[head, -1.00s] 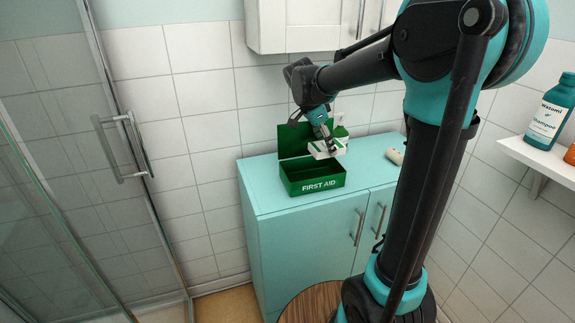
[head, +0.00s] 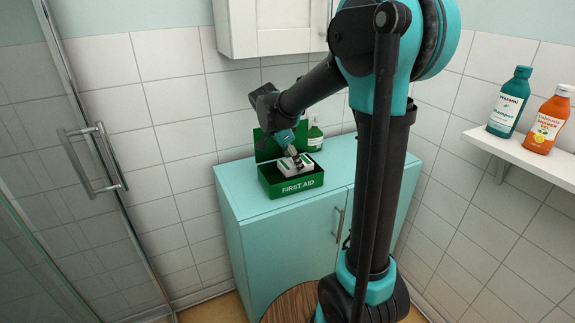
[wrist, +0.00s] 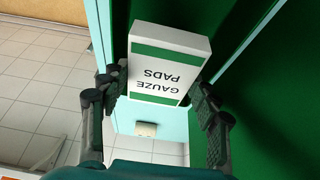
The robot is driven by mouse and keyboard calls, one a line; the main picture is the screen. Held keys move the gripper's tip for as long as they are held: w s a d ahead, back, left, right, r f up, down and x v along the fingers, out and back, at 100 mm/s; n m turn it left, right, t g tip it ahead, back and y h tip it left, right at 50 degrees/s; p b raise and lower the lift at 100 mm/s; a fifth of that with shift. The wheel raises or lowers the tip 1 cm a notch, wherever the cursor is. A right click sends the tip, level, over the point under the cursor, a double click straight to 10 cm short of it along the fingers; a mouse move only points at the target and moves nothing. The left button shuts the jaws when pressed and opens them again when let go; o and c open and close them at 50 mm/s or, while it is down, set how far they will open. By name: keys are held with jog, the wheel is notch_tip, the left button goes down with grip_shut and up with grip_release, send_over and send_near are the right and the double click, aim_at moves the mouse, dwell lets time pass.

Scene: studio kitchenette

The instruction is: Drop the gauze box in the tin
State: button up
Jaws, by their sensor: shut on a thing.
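The gauze box (wrist: 167,65) is white with green bands and reads "GAUZE PADS" in the wrist view. My gripper (wrist: 160,95) has a finger on each side of it and is shut on it. In the head view the gauze box (head: 293,164) is at the opening of the tin, low over or partly inside it; I cannot tell whether it touches the bottom. The tin (head: 297,186) is green, marked "FIRST AID", with its lid (head: 266,147) standing open at the back. My gripper (head: 295,159) points down into it.
The tin stands on a turquoise cabinet (head: 240,207). A white wall cabinet (head: 270,25) hangs above. A shelf (head: 530,158) with two bottles is at the right, and a glass door (head: 70,180) at the left.

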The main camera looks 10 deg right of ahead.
jog(key=o, duration=1)
jog(key=shift+r, duration=0.1)
jog(key=v, duration=1.1)
jog(key=shift+a+r, duration=0.2)
jog(key=shift+r, duration=0.15)
jog(key=shift+s, duration=0.15)
